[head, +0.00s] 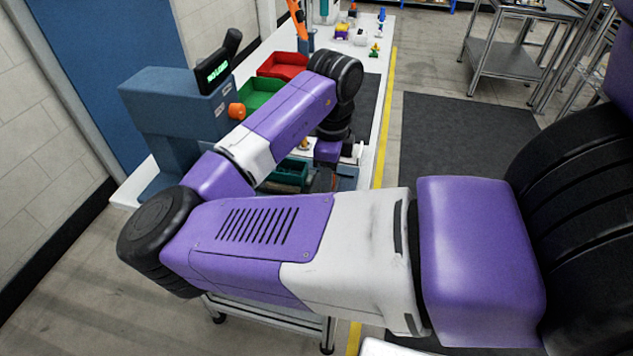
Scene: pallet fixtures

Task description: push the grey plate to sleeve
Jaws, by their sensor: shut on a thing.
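My arm crosses the view and folds back over the bench. Its wrist end (327,150) points down beyond the forearm. The fingers of my gripper are hidden behind my arm, and I cannot see what is between them. I cannot make out the grey plate or the sleeve.
A white bench (382,95) runs away from me. On it stand a blue-grey machine (165,105) with a green-lit display (217,72), a red bin (283,65), a green bin (262,95) and a teal bin (288,178). Open floor lies to the right.

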